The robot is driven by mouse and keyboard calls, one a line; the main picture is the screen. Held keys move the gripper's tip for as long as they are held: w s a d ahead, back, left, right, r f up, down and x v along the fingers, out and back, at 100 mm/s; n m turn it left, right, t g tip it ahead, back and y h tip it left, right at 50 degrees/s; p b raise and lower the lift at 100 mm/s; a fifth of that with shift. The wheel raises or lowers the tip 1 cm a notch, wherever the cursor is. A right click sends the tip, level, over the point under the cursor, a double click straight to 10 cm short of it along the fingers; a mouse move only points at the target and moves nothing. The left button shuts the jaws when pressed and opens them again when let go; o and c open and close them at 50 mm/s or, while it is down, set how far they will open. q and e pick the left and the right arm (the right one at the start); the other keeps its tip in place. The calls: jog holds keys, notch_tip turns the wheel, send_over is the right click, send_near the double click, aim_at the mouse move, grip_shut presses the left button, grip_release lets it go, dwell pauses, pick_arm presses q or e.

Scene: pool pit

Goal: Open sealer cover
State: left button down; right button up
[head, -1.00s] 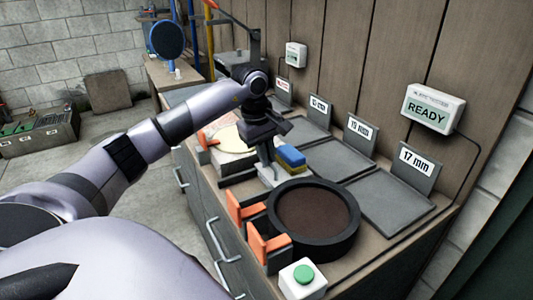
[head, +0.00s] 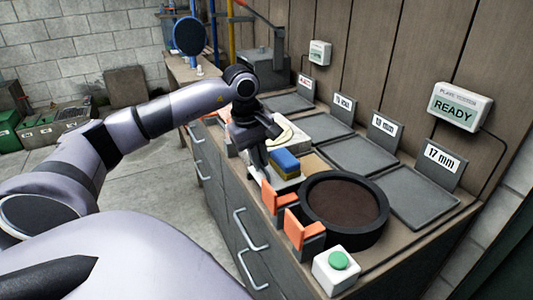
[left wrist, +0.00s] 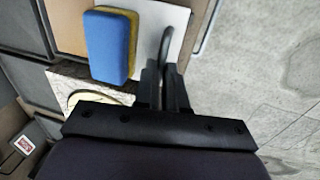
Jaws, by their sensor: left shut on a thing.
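My left gripper (head: 257,165) is shut on a thin dark curved bar (left wrist: 167,45), low over the bench beside the blue and yellow sponge (head: 286,163). The sponge also shows in the left wrist view (left wrist: 108,45), lying on a white plate or tray (left wrist: 150,20). Whether the bar is fixed to the white plate is unclear. No part is clearly marked as the sealer or its cover. A round black-rimmed pan (head: 378,240) with a brown inside stands nearer on the bench. My right gripper is not seen.
Orange blocks (head: 299,228) and a box with a green button (head: 336,269) stand by the pan. Grey plates (head: 422,200) with thickness signs line the wall. A white box reads READY (head: 455,115). A grey box (head: 265,72) with a lever stands behind. Floor lies left.

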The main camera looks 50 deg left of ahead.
pick_arm(q)
jog(key=shift+s, duration=0.15)
jog(key=c, duration=1.2)
grip_release()
jog(key=shift+r, duration=0.15)
notch_tip(320, 180, up, 7)
jog(key=s+p, duration=0.1)
jog(key=shift+a, duration=0.25)
jog(key=shift+s, duration=0.1)
